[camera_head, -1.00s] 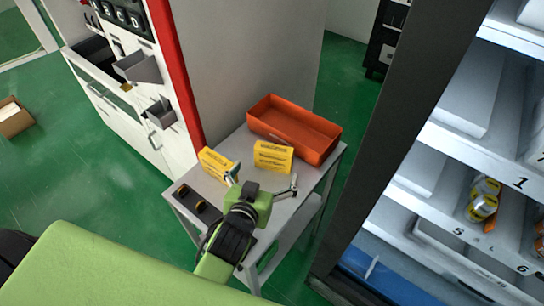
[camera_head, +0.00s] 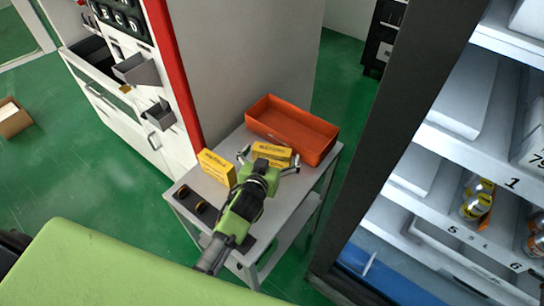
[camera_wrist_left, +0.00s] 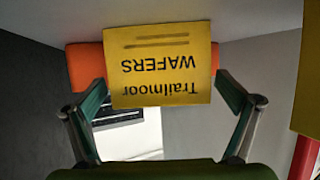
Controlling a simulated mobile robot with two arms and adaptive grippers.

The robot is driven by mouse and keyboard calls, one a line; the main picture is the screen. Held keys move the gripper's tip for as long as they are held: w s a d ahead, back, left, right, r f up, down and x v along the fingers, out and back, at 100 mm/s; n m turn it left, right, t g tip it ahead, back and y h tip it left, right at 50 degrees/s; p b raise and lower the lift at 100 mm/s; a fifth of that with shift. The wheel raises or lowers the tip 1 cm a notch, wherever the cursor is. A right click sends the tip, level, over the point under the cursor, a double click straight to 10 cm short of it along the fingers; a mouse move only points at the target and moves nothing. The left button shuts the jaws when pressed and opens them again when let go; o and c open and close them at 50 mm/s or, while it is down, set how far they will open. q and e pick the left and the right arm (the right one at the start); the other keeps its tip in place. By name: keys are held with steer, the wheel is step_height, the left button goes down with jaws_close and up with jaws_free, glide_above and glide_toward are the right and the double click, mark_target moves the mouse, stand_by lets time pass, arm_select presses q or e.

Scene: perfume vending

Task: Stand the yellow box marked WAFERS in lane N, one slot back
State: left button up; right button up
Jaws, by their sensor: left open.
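The yellow box marked WAFERS (camera_head: 272,151) stands on a small grey table (camera_head: 285,190), in front of an orange tray. In the left wrist view the box (camera_wrist_left: 160,65) appears upside down, its label reading Trailmoor WAFERS. My left gripper (camera_head: 270,162) is open at the box, one finger toward each side. In the wrist view the fingers (camera_wrist_left: 165,98) are apart from the box edges, with small gaps. The gripper hides the lower part of the box in the head view. My right gripper is not in view. Lane N is not readable in these frames.
A second yellow box (camera_head: 217,168) stands to the left on the table. The orange tray (camera_head: 322,143) is behind. Dark items (camera_head: 192,200) lie at the table's left edge. A shelf unit with numbered lanes (camera_head: 470,180) holds some cans at right.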

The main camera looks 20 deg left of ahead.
arm_select(q)
steer(key=c, duration=1.2)
steer(key=shift+c, duration=0.8)
steer(key=shift+w, duration=0.1)
